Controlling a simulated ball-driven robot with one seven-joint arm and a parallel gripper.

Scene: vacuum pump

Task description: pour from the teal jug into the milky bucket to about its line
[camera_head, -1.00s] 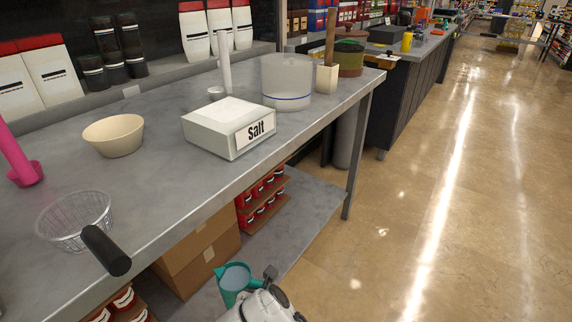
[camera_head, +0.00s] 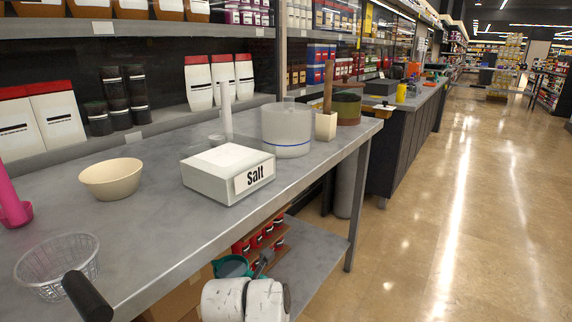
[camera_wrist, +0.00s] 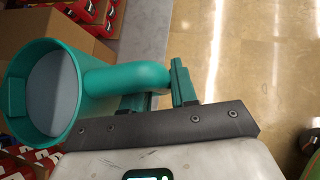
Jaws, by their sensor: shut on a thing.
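The milky bucket (camera_head: 287,132) stands on the grey table towards its far right end, translucent, with a blue line low on its wall. The teal jug (camera_head: 231,266) is below the table's front edge, left of the bucket and much nearer to me. In the wrist view the jug (camera_wrist: 43,95) opens towards the camera and holds a pale grey-blue liquid. My gripper (camera_wrist: 158,88) is shut on the jug's handle (camera_wrist: 125,79). In the head view my gripper (camera_head: 263,263) is partly hidden by my white arm.
A white Salt box (camera_head: 228,173) stands between the jug and the bucket. A beige bowl (camera_head: 111,179) and a clear basket with a black handle (camera_head: 57,267) are at the left. A wooden block with an upright stick (camera_head: 326,122) stands right of the bucket. The floor at right is clear.

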